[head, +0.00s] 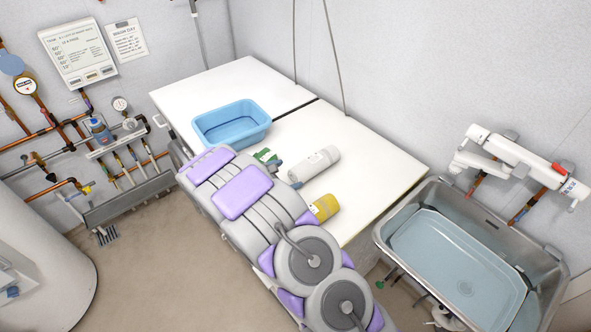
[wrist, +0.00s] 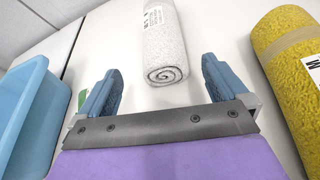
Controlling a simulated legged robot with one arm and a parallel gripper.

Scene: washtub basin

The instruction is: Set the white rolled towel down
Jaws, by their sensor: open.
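The white rolled towel (head: 315,163) lies on its side on the white worktop (head: 372,155), right of the blue tub. In the wrist view the towel (wrist: 163,45) shows its spiral end facing me and a label on top. My gripper (wrist: 161,84) is open and empty. Its two blue fingers are spread wide, with the towel's near end just beyond and between them. They do not touch it. In the head view my arm hides most of the gripper (head: 267,158).
A blue tub (head: 232,123) stands left of the white towel. A yellow rolled towel (head: 323,207) lies to its right and nearer, also large in the wrist view (wrist: 292,75). A metal sink (head: 384,238) is at the right. The worktop behind the tub is clear.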

